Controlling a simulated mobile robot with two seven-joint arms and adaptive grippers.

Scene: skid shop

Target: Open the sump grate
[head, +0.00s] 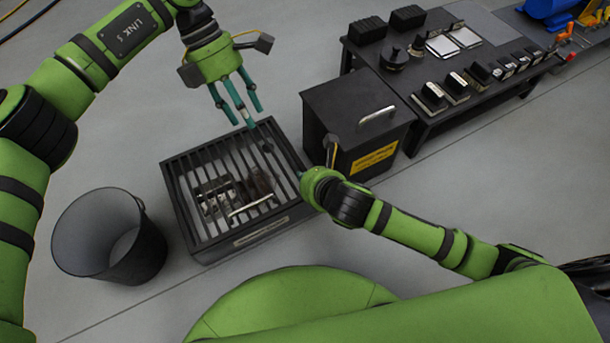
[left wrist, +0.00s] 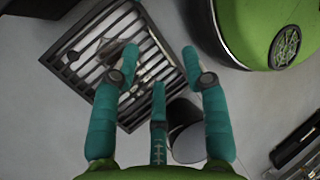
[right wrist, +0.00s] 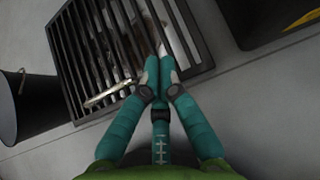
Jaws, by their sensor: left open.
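The sump grate (head: 185,180) is a dark barred cover lying flat over a box-like sump on the floor. A light handle bar (head: 253,204) lies across its near part, and a pump-like thing (head: 222,195) shows under the bars. My left gripper (head: 243,112) is open and empty, above the grate's far edge; the grate also shows in the left wrist view (left wrist: 90,60). My right gripper (right wrist: 158,68) has its fingers drawn together over the grate's right side, beside the handle (right wrist: 112,94), with nothing seen in them. In the head view its fingers are mostly hidden by my wrist.
A dark bucket (head: 140,245) stands left of the grate. A black lidded bin (head: 350,115) with a yellow label stands close to its right. A low black table (head: 420,110) with several small items is beyond.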

